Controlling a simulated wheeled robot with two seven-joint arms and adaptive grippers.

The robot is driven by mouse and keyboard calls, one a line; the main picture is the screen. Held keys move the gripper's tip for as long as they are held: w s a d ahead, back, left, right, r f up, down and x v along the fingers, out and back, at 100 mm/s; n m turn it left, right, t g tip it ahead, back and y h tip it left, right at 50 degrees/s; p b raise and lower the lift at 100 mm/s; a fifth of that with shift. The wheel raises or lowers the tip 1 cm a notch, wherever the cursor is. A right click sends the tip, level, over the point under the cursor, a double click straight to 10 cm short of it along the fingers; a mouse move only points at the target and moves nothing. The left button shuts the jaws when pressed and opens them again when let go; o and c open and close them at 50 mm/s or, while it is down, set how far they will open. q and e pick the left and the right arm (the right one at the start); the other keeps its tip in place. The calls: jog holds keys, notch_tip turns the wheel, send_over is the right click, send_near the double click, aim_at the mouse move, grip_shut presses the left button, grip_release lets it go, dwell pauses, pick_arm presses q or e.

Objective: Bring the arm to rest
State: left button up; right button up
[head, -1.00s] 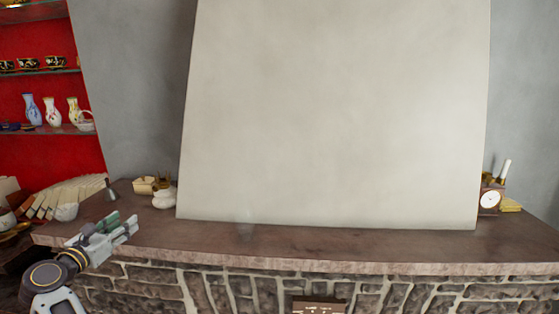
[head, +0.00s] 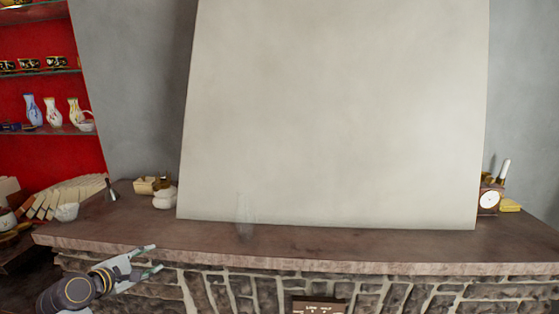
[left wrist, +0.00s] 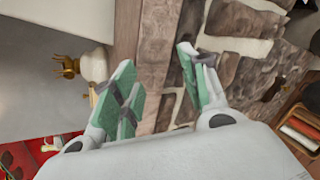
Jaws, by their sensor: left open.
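My left gripper (head: 150,260) is low at the left of the head view, in front of the stone face of the mantel, just below the shelf's front edge. Its fingers are apart and nothing is between them. In the left wrist view the green-padded fingers of the left gripper (left wrist: 162,90) stand apart, with stonework and the shelf edge behind them. My right gripper is not in either view.
The dark mantel shelf (head: 330,243) runs across the view. The shelf's middle front is largely bare.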

pick_arm(q)
jog(key=s+d+f+m+g+y, duration=0.1)
jog(key=s+d+f+m+g, duration=0.2)
jog(key=s+d+f+m, duration=0.4)
jog(key=s+d+f+m+g, duration=0.35)
jog(key=s+f+m, duration=0.25)
jog(key=s+m, duration=0.35)
jog(key=s+d+f+m+g+y, duration=0.1)
jog(key=s+d+f+m+g, duration=0.2)
jog(key=s+d+f+m, duration=0.45)
jog(key=s+a+f+b, duration=0.1)
jog(key=s+f, duration=0.1)
jog(key=f, duration=1.5)
jog(key=s+a+f+b, duration=0.1)
jog(key=s+f, duration=0.1)
jog(key=f, duration=1.4)
jog(key=s+a+f+g+b, duration=0.1)
jog(key=s+a+f, duration=0.1)
jog(key=s+f, duration=0.9)
jog(key=s+a+f+g+b, duration=0.1)
jog(key=s+a+f, duration=0.1)
jog(key=s+f, duration=0.9)
jog(key=shift+s, duration=0.3)
